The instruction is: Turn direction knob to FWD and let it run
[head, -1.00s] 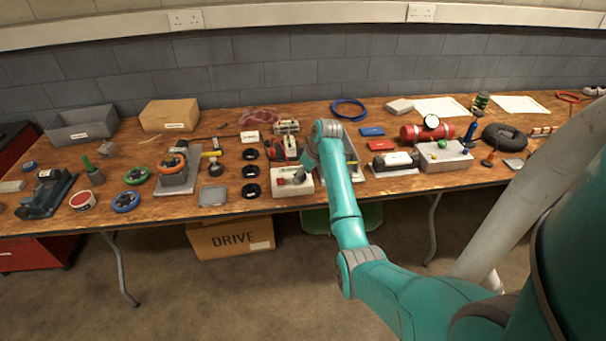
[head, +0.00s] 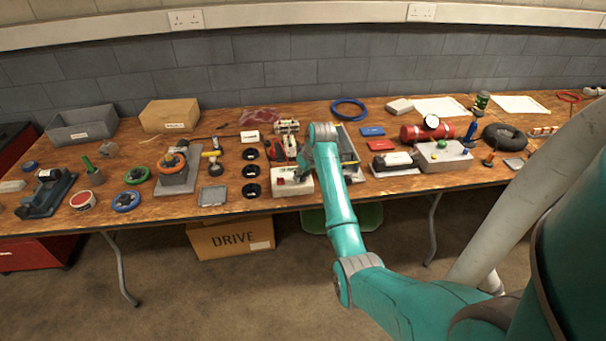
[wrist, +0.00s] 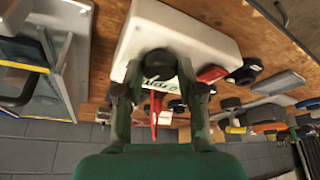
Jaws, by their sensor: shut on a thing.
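The white control box (head: 290,188) stands at the front of the bench, right of a column of black rings. In the wrist view the box (wrist: 190,35) fills the upper middle. Its black direction knob (wrist: 157,62) sits between my fingertips. My gripper (wrist: 158,72) is shut on the knob. A label with green lettering (wrist: 166,86) shows just beside the knob, partly covered; I cannot read it or tell which way the knob points. A red part (wrist: 212,74) is at the box's edge. In the head view my arm hides the knob.
Black rings (head: 251,172) lie close left of the box. A grey-framed tray (head: 349,158) is close on its right, beside my arm. A red tank with a gauge (head: 425,132) and a grey box with coloured knobs (head: 443,157) stand further right.

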